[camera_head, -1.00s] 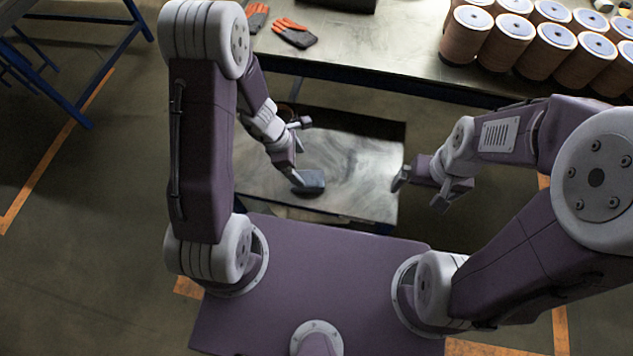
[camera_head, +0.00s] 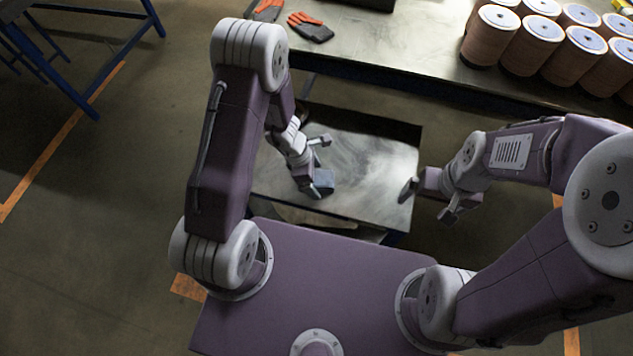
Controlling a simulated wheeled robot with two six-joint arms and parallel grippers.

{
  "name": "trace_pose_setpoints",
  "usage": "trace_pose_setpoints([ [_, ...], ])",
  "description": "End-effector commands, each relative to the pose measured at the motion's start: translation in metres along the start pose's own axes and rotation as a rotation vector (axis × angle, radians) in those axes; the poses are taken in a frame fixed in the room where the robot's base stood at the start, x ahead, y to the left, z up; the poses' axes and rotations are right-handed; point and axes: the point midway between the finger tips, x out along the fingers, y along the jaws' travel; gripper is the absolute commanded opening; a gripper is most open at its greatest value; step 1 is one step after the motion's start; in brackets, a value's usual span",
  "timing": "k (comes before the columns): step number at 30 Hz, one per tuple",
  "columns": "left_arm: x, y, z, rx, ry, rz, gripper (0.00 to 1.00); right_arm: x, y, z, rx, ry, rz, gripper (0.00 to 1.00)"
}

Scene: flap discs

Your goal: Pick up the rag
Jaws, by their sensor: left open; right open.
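The other finger points out above the table top, behind the rag. My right gripper (camera_head: 425,204) is open and empty, off the low table's right edge and apart from the rag.
A long workbench (camera_head: 420,62) spans the back. It holds orange-and-grey gloves (camera_head: 311,27) and several copper-coloured spools (camera_head: 530,45). A blue-legged frame (camera_head: 75,80) stands at the far left. The low table's right part is bare.

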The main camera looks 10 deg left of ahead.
Motion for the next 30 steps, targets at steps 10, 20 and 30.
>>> trace_pose_setpoints([
  [10, -0.001, 0.0, 0.0, 0.0, 0.0, 0.0, 0.23, -0.001, 0.0, 0.0, 0.0, 0.0, 0.0, 1.0],
  [20, -0.009, 0.0, 0.003, 0.0, -0.001, 0.001, 0.23, -0.006, 0.0, -0.001, 0.0, 0.0, 0.0, 1.0],
  [30, -0.047, -0.019, 0.027, 0.006, -0.002, 0.0, 0.23, -0.017, 0.0, -0.002, 0.0, 0.0, 0.0, 1.0],
])
